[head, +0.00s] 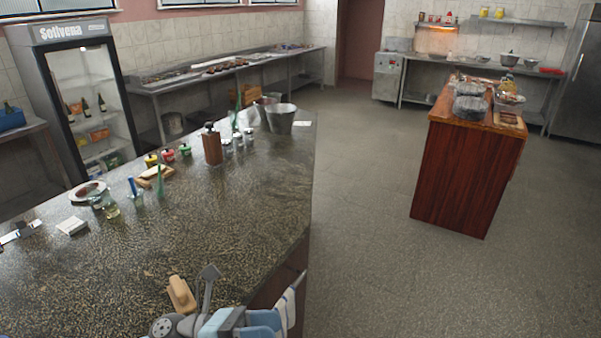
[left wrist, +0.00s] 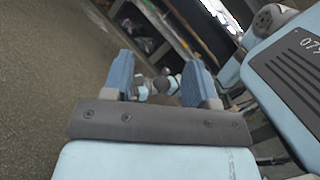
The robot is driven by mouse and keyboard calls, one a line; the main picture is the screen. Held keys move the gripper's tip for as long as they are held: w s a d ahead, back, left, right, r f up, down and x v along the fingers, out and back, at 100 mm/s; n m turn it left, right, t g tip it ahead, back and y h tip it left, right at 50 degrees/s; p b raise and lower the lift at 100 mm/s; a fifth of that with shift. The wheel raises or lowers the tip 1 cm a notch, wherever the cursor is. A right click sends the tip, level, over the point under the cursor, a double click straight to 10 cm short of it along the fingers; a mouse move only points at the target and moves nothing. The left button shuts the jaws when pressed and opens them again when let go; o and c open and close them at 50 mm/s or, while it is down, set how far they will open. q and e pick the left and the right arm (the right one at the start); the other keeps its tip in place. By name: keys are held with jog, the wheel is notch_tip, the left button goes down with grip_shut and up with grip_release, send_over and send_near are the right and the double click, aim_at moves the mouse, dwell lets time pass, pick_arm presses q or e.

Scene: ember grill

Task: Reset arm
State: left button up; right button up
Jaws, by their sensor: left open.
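My left gripper (left wrist: 160,72) shows in the left wrist view with its two blue fingers wide apart. No object is held between them. Beyond the fingers, small pale blue and grey robot parts show, and a larger pale blue body part of mine fills the right side. In the head view, pale blue and grey parts of my arm show at the bottom edge, beside the counter (head: 240,215); the fingertips cannot be made out clearly there. My right gripper is not seen in either view.
Jars, a wooden bottle (head: 212,146) and a metal bucket (head: 281,118) stand farther back. A wooden island (head: 464,175) stands right, with open floor between.

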pick_arm(q)
jog(key=w+a+f+n+t+y, duration=0.1)
jog(key=a+f+n+t+y, duration=0.25)
jog(key=n+t, duration=0.45)
jog(key=a+f+n+t+y, duration=0.2)
jog(key=f+n+t+y, duration=0.15)
jog(key=n, duration=0.95)
jog(key=w+a+f+n+t+y, duration=0.1)
jog(key=a+f+n+t+y, duration=0.3)
jog(key=n, duration=0.6)
jog(key=s+a+f+n+g+y, duration=0.2)
jog(key=s+f+n+y, duration=0.1)
jog(key=s+f+n, duration=0.2)
jog(key=s+a+f+n+g+y+p, duration=0.1)
jog(key=s+a+f+n+g+y, duration=0.1)
jog(key=s+f+n, duration=0.4)
notch_tip(320, 180, down, 4)
jog(key=shift+s+a+r+n+g+y, duration=0.1)
jog(key=shift+s+a+n+g+y, duration=0.3)
jog(key=shift+n, duration=0.6)
jog(key=shift+w+d, duration=0.1)
